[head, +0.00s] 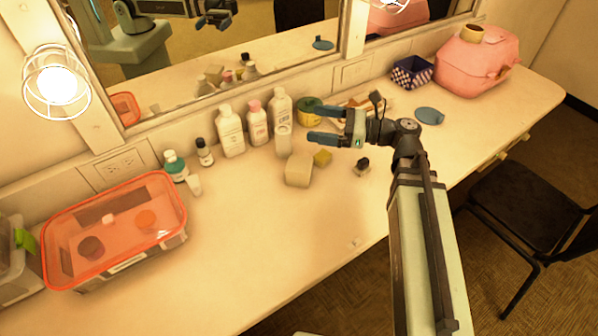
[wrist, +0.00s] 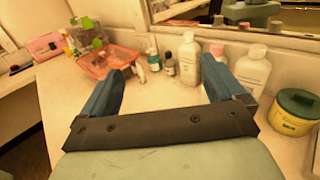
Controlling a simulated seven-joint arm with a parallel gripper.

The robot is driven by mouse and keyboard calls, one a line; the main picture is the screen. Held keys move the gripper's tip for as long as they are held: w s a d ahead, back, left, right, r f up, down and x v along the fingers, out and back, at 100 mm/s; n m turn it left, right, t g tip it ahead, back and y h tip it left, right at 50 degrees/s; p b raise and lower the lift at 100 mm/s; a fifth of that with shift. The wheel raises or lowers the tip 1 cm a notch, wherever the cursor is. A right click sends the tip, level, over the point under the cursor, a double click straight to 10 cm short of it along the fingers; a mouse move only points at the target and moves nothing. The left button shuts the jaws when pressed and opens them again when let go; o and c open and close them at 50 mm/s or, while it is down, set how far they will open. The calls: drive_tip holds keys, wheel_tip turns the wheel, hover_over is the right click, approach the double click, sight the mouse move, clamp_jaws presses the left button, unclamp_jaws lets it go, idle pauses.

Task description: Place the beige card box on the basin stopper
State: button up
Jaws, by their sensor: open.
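The beige card box (head: 298,170) stands on the counter in the head view, below and left of my gripper in the picture. A flat blue disc (head: 429,115), which looks like the basin stopper, lies on the counter to the right, with nothing on it. My gripper (head: 318,125) is open and empty above the counter, its blue fingers pointing left. In the wrist view my gripper (wrist: 163,72) shows its two fingers wide apart, with nothing held. Neither the box nor the disc can be made out in the wrist view.
A small yellowish block (head: 322,157) sits beside the box, and a small dark object (head: 362,165) lies to its right. Several bottles (head: 231,132) line the mirror wall. An orange-rimmed container (head: 170,197) stands left, a pink case (head: 480,62) right. The front counter is mostly clear.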

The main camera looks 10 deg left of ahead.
sight(299, 164)
drive_tip(key=s+a+f+n+g+h, duration=0.1)
drive_tip(key=a+f+n+g+h, duration=0.1)
drive_tip(key=a+f+h, duration=0.65)
drive_tip(key=w+d+r+m+t+h, duration=0.1)
drive_tip(key=d+r+m+t+h, duration=0.15)
drive_tip(key=r+h, duration=0.65)
drive_tip(key=shift+n+g+h, duration=0.25)
drive_tip(key=f, duration=1.3)
drive_tip(key=shift+d+f, duration=0.2)
drive_tip(key=shift+d, duration=0.1)
drive_tip(key=shift+a+f, duration=0.2)
drive_tip(key=shift+f, duration=2.75)
drive_tip(key=c, duration=1.2)
drive_tip(key=shift+r, duration=0.1)
